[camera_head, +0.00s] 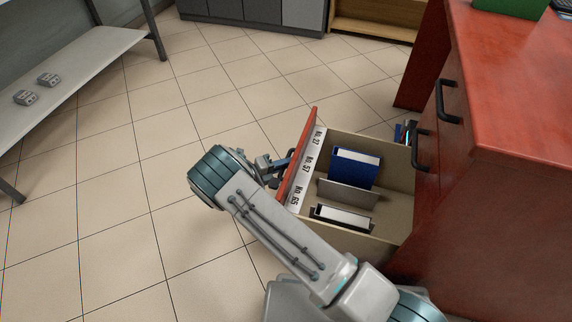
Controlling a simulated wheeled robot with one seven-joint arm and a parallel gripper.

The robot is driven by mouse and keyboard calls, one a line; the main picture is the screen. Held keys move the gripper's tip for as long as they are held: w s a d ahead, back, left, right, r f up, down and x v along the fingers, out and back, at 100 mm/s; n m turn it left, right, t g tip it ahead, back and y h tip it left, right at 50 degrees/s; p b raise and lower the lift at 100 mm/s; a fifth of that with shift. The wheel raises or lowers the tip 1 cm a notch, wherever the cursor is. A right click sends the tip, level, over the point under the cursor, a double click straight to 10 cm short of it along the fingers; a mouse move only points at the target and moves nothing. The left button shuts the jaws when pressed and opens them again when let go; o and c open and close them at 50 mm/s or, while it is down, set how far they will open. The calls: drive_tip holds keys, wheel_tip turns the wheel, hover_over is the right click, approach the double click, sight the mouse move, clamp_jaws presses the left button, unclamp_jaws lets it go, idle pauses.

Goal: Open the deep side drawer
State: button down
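The deep side drawer (384,216) is pulled well out of the red desk, low on its side. Its red front panel (308,130) faces left. Inside stand a blue binder (352,168), a metal divider (346,194) and a dark-edged white file (343,217). Labels with numbers run along the inside of the front. My gripper (279,165) is at the outer side of the front panel, beside a dark handle part (287,160). My wrist partly hides the gripper, and I cannot tell whether its fingers are closed on the handle.
The red desk (520,110) fills the right side, with two upper dark handles (447,102) on its closed fronts. A grey shelf bench (75,75) with two small grey items stands at left. Grey cabinets (262,12) are at the back. The tiled floor between is clear.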

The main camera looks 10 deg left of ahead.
drive_tip(key=shift+s+f, duration=0.1)
drive_tip(key=c, duration=1.4)
unclamp_jaws()
drive_tip(key=shift+a, duration=0.1)
drive_tip(key=p+v, duration=0.3)
drive_tip(key=v, duration=1)
drive_tip(key=shift+s+a, duration=0.2)
drive_tip(key=shift+a, duration=0.05)
